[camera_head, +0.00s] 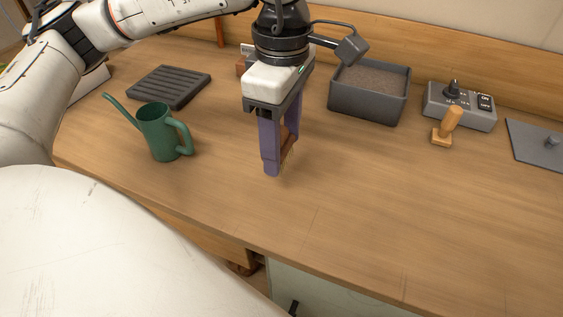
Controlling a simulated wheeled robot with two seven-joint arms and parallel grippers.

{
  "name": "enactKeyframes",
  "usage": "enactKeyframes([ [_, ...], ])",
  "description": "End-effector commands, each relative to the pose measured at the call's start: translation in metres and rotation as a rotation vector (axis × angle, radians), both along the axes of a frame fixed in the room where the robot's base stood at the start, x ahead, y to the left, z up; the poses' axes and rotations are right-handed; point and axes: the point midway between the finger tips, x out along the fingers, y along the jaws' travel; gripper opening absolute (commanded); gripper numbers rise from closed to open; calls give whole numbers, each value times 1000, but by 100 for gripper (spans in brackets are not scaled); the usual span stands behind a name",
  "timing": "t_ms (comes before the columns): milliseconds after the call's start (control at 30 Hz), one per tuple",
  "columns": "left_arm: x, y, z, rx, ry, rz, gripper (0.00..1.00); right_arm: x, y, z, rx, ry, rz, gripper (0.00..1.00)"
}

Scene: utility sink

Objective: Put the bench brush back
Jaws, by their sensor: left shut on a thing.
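My left gripper (277,165) comes down from the top of the view over the middle of the wooden bench, its long purple fingers pointing down. It is shut on the bench brush (288,142). Only a strip of the brush's brown wood and pale bristles shows between and behind the fingers; the rest is hidden by them. I cannot tell whether the bristles touch the bench top. My right gripper is not in view.
A green watering can (160,132) stands left of the gripper, with a dark ribbed tray (170,86) behind it. To the right are a grey soil-filled box (368,108), a wooden-handled stamp (447,128), a control box (462,110) and a grey plate (535,148). The front right bench is clear.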

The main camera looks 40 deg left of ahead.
Motion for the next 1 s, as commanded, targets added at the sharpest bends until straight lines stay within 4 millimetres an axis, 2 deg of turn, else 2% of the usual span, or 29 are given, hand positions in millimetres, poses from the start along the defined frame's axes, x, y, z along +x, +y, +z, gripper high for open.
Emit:
enactKeyframes([
  [33,-1,0,-8,0,1,0,33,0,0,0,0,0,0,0],
  [267,0,0,-27,0,1,-1,33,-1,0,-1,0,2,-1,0],
  [467,0,0,-54,0,0,-1,33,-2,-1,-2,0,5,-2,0],
  [867,0,0,-62,-1,-1,-2,33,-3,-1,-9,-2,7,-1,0],
  [900,0,0,-60,-1,-1,-2,61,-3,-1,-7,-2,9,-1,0],
  [967,0,0,-60,-1,-1,-2,71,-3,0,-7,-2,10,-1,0],
  [1000,0,0,-60,-1,-1,-2,73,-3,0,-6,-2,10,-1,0],
])
